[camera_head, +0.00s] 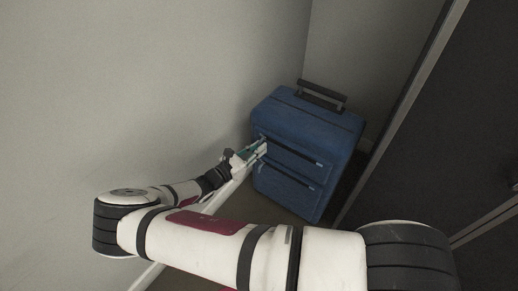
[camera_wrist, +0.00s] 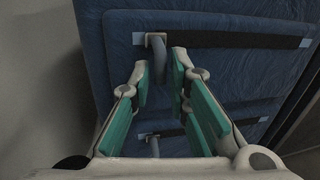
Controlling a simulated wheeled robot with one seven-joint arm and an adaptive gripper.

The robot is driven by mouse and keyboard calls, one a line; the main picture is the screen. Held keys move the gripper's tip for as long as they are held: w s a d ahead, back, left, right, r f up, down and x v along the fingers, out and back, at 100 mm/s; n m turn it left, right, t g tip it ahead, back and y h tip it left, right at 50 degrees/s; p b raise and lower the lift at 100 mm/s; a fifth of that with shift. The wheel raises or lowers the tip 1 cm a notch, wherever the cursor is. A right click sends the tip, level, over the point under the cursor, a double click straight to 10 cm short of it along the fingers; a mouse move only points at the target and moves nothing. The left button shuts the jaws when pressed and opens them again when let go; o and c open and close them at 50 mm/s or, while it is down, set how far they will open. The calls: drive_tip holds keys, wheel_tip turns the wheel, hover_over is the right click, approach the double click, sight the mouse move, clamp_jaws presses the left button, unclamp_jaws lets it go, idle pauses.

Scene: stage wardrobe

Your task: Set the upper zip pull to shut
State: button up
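A blue suitcase (camera_head: 306,125) stands upright with two dark horizontal zip tracks on its front. In the wrist view the upper zip track (camera_wrist: 235,40) runs across, with the grey upper zip pull (camera_wrist: 157,46) hanging at its left end. My gripper (camera_wrist: 160,68) is open, its green-padded fingers either side of that pull. I cannot tell whether a pad touches it. In the head view my gripper (camera_head: 262,148) is at the left of the suitcase front. A lower zip pull (camera_wrist: 153,144) shows between the fingers farther down, partly hidden; the lower track is partly covered by the right finger.
A pale wall (camera_head: 130,90) is close to the left of the suitcase and my arm. The suitcase's dark handle (camera_head: 320,94) sticks up at its back. A dark cabinet or door panel (camera_head: 440,130) stands at the right. Little floor is free.

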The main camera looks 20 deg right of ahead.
drive_tip(key=shift+w+d, duration=0.2)
drive_tip(key=shift+d, duration=0.3)
clamp_jaws()
drive_tip(key=shift+s, duration=0.1)
